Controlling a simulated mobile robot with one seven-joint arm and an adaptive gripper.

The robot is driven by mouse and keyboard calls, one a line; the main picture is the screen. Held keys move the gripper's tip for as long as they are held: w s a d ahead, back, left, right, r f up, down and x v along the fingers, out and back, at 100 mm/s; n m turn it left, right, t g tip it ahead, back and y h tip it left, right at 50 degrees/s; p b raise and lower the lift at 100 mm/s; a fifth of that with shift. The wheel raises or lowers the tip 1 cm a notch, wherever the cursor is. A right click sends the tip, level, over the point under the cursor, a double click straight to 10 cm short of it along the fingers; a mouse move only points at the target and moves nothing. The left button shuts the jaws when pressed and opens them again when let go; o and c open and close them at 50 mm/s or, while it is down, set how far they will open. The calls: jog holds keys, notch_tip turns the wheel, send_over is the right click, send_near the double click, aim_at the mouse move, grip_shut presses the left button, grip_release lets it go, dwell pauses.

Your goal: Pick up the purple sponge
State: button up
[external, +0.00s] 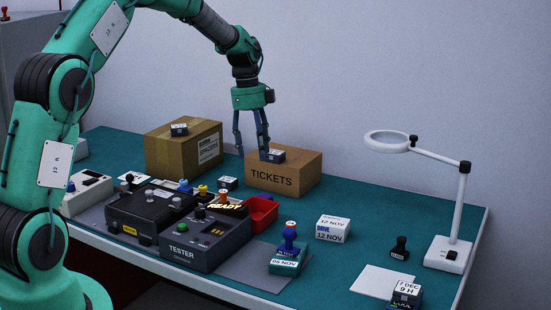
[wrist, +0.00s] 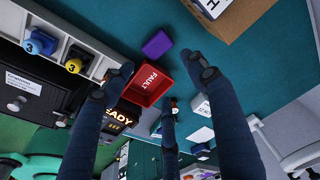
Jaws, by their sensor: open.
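The purple sponge (wrist: 157,43) lies flat on the teal bench top in the wrist view, just above the red FAULT tray. It is tilted in the picture and apart from my fingers.
The TICKETS box (external: 283,174) with a small dark block on top stands close to my fingers. A red tray (external: 262,212), a TESTER unit (external: 190,243) and a SPACERS box (external: 180,148) are nearby. A magnifier lamp (external: 450,252) stands right. Bare bench lies right of the TICKETS box.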

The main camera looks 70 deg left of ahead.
jog(key=shift+s+a+f, duration=0.15)
jog(key=shift+a+f, duration=0.35)
jog(key=b, duration=0.2)
send_over(261, 197)
jog(key=a, duration=0.1)
jog(key=shift+s+f, duration=0.15)
jog(key=shift+f, duration=2)
jog(key=shift+s+f, duration=0.1)
jog(key=shift+f, duration=2)
jog(key=shift+w+d+f+b, duration=0.1)
jog(key=shift+d+f+b, duration=0.05)
jog(key=shift+f, duration=0.7)
jog(key=shift+w+d+f+b, duration=0.1)
jog(key=shift+d+f+b, duration=0.1)
jog(key=shift+f, duration=0.65)
jog(key=shift+d+f+b, duration=0.1)
jog(key=shift+f+b, duration=0.05)
jog(key=shift+f, duration=0.7)
jog(key=c, duration=0.8)
